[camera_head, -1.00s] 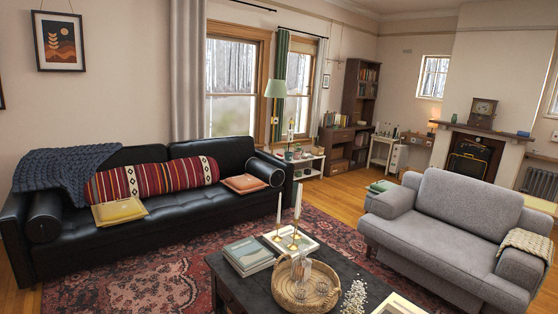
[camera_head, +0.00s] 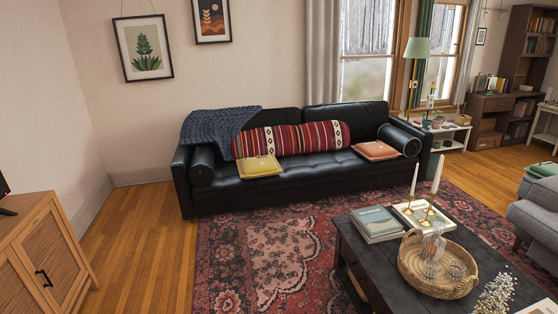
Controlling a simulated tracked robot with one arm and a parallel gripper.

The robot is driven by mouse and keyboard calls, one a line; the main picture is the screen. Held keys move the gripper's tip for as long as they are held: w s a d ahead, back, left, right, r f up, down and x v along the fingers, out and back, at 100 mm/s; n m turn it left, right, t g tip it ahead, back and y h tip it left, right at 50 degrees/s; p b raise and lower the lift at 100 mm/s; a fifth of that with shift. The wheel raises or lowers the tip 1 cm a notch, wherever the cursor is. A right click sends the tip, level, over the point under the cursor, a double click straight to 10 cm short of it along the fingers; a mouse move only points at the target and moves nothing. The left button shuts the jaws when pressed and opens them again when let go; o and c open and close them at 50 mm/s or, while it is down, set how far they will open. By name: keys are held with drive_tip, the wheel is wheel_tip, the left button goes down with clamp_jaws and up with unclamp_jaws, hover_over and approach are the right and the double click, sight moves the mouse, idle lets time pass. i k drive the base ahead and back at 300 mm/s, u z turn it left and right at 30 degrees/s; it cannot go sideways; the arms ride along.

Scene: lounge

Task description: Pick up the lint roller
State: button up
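I cannot make out a lint roller in this view. My gripper is not in view either. The black leather sofa (camera_head: 290,186) stands against the far wall with a striped bolster (camera_head: 291,139), a yellow cushion (camera_head: 259,167), an orange cushion (camera_head: 376,151) and a dark knitted throw (camera_head: 216,129) on it. The dark coffee table (camera_head: 371,265) at lower right holds books (camera_head: 376,224), candles, and a woven tray (camera_head: 411,266) with glassware in it.
A patterned red rug (camera_head: 228,257) lies in front of the sofa. A wooden cabinet (camera_head: 78,247) stands at lower left. Bare wood floor (camera_head: 148,240) is open between cabinet and rug. A grey armchair (camera_head: 538,222) is at the right edge.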

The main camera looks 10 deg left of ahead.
sight(418, 124)
drive_tip(key=u, duration=0.25)
drive_tip(key=i, duration=6.9)
